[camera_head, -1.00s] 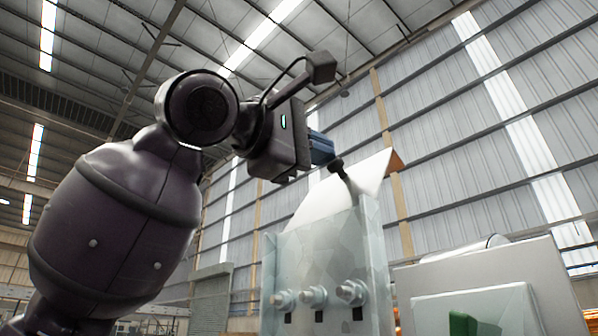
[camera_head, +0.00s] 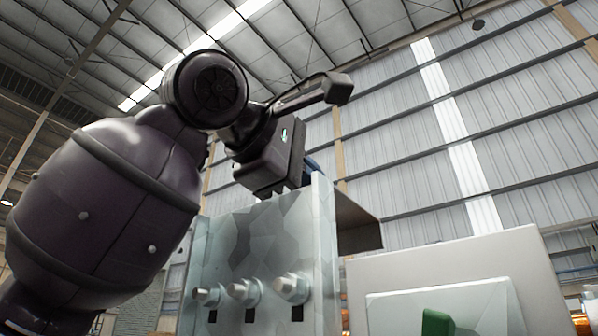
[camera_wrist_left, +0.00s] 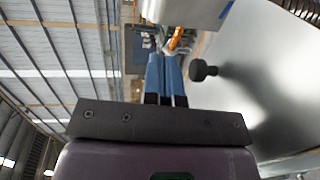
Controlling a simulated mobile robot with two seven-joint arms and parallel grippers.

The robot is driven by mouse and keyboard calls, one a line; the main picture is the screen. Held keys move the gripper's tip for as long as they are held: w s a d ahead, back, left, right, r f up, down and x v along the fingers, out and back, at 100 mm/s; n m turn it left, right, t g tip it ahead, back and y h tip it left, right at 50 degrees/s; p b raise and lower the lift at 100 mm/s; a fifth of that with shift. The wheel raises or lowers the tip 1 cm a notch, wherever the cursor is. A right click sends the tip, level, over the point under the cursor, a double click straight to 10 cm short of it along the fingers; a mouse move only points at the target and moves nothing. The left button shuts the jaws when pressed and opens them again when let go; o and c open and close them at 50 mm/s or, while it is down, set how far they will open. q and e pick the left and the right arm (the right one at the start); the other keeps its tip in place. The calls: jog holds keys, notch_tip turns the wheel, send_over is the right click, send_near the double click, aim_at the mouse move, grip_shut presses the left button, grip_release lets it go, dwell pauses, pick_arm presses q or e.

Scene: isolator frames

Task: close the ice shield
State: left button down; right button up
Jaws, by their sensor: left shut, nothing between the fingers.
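The ice shield looks to be the thin metal panel (camera_head: 358,222) that slopes down behind the upright metal housing (camera_head: 265,240) in the head view. In the left wrist view the shield (camera_wrist_left: 275,95) is a broad shiny sheet at the right, with a black knob (camera_wrist_left: 203,70) standing out from it. My left gripper has its blue fingers (camera_wrist_left: 166,78) shut and empty, just left of the knob and apart from it in that picture. In the head view these fingers (camera_head: 312,168) are mostly hidden behind the housing's top edge. My right gripper is not in view.
Several bolts (camera_head: 243,290) stick out of the housing's front. A pale grey box (camera_head: 450,262) with a green part (camera_head: 436,322) stands at the lower right. Open hall space lies above. A metal block (camera_wrist_left: 185,12) is near the fingers in the wrist view.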

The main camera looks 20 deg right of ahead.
pick_arm(q)
jog(key=shift+w+d+f+g+y, duration=0.2)
jog(key=shift+d+f+g+y, duration=0.1)
jog(key=shift+f+y, duration=0.15)
jog(key=shift+y, duration=0.25)
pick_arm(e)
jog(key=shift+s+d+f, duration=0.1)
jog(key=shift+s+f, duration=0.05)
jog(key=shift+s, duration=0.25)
pick_arm(q)
jog(key=shift+w+f, duration=0.1)
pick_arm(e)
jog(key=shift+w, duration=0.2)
